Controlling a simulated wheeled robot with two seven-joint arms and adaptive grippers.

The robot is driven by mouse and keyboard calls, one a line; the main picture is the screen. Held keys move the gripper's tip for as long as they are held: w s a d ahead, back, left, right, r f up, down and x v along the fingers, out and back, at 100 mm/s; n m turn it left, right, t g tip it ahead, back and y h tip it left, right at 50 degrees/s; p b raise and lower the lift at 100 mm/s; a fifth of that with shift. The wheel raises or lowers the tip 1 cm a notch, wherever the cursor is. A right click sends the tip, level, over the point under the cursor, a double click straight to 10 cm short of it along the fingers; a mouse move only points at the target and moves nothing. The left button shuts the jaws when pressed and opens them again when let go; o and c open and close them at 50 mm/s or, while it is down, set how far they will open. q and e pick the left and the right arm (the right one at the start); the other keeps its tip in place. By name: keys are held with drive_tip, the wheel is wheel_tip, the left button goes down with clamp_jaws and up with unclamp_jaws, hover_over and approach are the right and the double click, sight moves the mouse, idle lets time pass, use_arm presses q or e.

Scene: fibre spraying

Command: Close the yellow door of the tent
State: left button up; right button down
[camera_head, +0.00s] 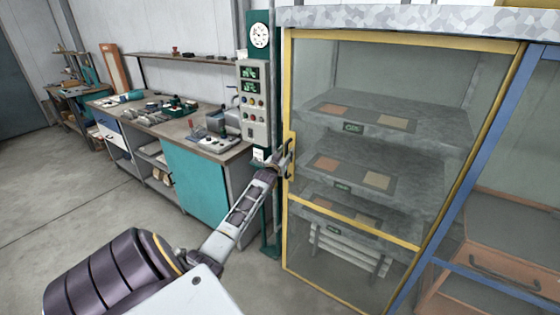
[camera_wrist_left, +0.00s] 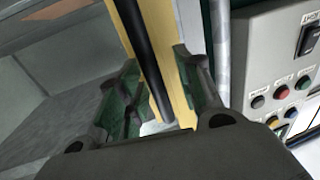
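The yellow door (camera_head: 287,85) of the tent has a yellow frame around a clear panel, with a yellow bar across its lower part. Its frame edge also shows in the left wrist view (camera_wrist_left: 128,28). It stands under the tent's grey top; I cannot tell whether a gap is left. My left gripper (camera_head: 285,162) is at the handle on the door's left edge. In the left wrist view, a dark handle bar (camera_wrist_left: 150,55) runs between the fingers of my left gripper (camera_wrist_left: 158,92), which stand apart with space beside the bar. My right gripper is out of view.
A control box (camera_head: 254,103) on a green post stands just left of the door. A workbench (camera_head: 195,140) with tools runs further left. Grey shelves (camera_head: 400,140) show through the panel. A blue frame (camera_head: 470,180) stands to the right. The floor at left is clear.

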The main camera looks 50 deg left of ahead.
use_arm(q)
drive_tip(key=v, duration=1.1)
drive_tip(key=shift+s, duration=0.4)
drive_tip(key=shift+d, duration=0.1)
idle(0.9)
